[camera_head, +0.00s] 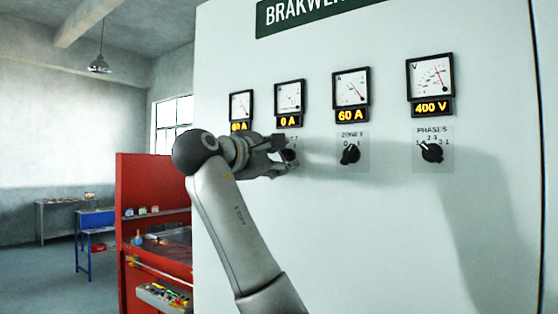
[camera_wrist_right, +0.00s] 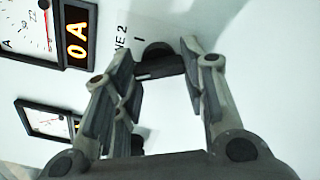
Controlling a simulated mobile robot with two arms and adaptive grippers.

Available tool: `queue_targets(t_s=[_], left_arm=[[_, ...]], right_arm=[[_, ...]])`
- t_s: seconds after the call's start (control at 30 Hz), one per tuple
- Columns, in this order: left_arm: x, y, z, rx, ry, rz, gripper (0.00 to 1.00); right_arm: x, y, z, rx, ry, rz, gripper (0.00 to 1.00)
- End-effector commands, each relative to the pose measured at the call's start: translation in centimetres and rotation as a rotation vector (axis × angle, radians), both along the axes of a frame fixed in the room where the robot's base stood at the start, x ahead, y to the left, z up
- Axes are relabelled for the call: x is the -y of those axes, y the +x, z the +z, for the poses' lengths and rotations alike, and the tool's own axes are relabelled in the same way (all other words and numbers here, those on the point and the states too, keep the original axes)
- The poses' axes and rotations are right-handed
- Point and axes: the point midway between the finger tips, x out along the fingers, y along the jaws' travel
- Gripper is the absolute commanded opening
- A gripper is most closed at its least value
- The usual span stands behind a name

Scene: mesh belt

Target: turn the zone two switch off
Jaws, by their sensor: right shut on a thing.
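The zone two switch is a black rotary knob (camera_head: 290,156) on the pale cabinet front, under a meter whose display (camera_head: 289,121) reads 0 A. In the right wrist view the knob (camera_wrist_right: 157,57) sits between the fingertips, beside a label ending in "NE 2" and a "1" mark. My right gripper (camera_head: 284,153) is shut on this knob; it also shows in the right wrist view (camera_wrist_right: 160,66). The gripper hides most of the knob in the head view, so its pointer direction cannot be told. My left gripper is out of view.
To the right are the zone three knob (camera_head: 350,154) under a 60 A display and the phases knob (camera_head: 432,152) under 400 V. A leftmost meter (camera_head: 241,105) is partly hidden below by my arm. A red workbench (camera_head: 137,215) stands left of the cabinet.

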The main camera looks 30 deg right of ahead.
Motion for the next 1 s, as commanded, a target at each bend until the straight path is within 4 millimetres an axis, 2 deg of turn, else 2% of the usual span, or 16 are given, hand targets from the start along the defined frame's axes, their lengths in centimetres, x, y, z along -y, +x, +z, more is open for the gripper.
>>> queue_targets(t_s=[0.6, 0.63, 0.77, 0.8, 1.0], left_arm=[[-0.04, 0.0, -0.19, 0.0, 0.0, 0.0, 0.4], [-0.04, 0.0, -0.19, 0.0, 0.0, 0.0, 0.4], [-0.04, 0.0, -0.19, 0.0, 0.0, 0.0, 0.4], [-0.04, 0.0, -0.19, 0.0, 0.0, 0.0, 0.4], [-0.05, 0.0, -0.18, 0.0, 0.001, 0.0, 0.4]], right_arm=[[0.0, 0.09, -0.25, -0.049, -0.015, 0.0, 0.15], [0.0, 0.09, -0.25, -0.049, -0.015, 0.0, 0.4], [0.0, 0.07, -0.22, -0.048, -0.016, 0.0, 0.57], [0.0, 0.06, -0.19, -0.047, -0.015, 0.0, 0.61], [0.0, 0.03, -0.11, -0.044, -0.016, 0.0, 0.61]])
